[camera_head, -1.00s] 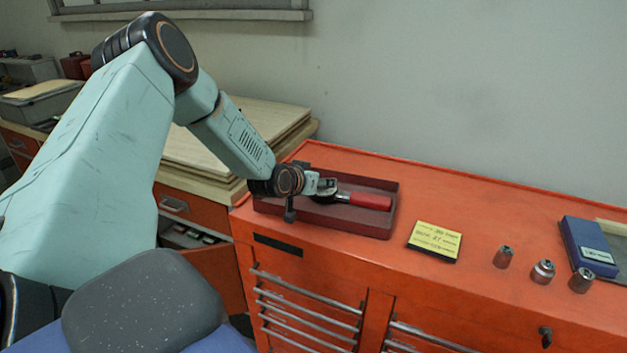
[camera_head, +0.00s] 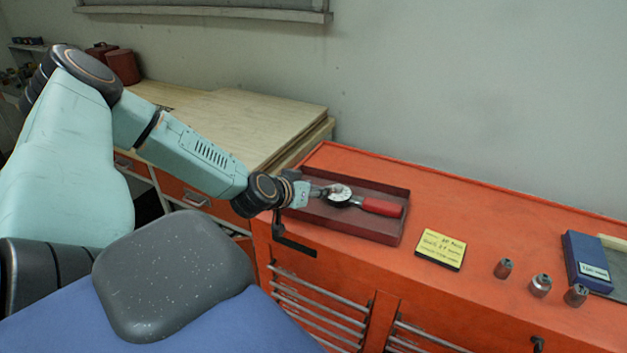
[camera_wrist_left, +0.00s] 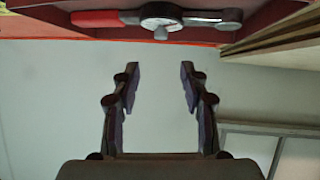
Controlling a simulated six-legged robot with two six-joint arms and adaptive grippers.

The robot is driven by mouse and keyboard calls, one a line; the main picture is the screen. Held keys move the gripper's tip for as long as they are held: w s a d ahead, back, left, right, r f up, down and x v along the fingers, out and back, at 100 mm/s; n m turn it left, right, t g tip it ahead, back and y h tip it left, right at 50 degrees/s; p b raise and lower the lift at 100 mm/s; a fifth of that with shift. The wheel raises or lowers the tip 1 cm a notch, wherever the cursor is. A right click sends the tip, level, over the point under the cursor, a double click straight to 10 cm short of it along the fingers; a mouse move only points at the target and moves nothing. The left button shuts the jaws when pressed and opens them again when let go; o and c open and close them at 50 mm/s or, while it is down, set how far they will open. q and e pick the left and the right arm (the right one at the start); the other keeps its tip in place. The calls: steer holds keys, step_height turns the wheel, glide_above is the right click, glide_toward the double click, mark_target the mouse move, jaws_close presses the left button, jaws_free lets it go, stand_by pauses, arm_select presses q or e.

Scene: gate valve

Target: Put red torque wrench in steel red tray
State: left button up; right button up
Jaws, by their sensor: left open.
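The red torque wrench (camera_head: 378,207), with a red handle and a round white dial, lies in the steel red tray (camera_head: 398,234) on the orange cabinet. The wrench also shows at the top of the left wrist view (camera_wrist_left: 98,19), apart from the fingers, with the tray (camera_wrist_left: 260,10) around it. My left gripper (camera_wrist_left: 158,80) is open and empty, its two fingers spread. In the head view my left gripper (camera_head: 308,192) is at the tray's left end, near the wrench's head; its fingertips are hard to make out there. My right gripper is not in view.
On the orange cabinet top (camera_head: 480,215), right of the tray, are a yellow note block (camera_head: 441,249), several metal sockets (camera_head: 540,285) and a blue box (camera_head: 587,261). A wooden board stack (camera_head: 235,120) stands left of the tray. A wall is behind.

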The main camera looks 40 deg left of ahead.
arm_select(q)
steer(key=d+f, duration=0.1)
steer(key=d, duration=0.1)
steer(key=s+d+f+g+h, duration=0.1)
steer(key=d, duration=0.2)
steer(key=s+d+f+m+g+h, duration=0.1)
steer(key=d, duration=0.2)
steer(key=shift+s+f, duration=0.15)
steer(key=shift+f, duration=0.2)
steer(key=s+d+f+m+g+h, duration=0.1)
steer(key=s+d+f+g, duration=0.2)
steer(key=s+d+f, duration=0.35)
steer(key=s+d+f+g, duration=0.1)
steer(key=s+d+g, duration=0.1)
steer(key=s, duration=0.6)
steer(key=s+d+f+g, duration=0.2)
steer(key=s+d, duration=0.3)
steer(key=s, duration=0.2)
steer(key=s+d+f+g, duration=0.2)
steer(key=s+d+g, duration=0.1)
steer(key=s, duration=0.5)
steer(key=shift+s+d+m+y, duration=0.3)
steer(key=shift+d+m+y, duration=0.1)
steer(key=shift+d, duration=0.25)
steer(key=shift+a, duration=0.15)
steer(key=shift+w, duration=0.25)
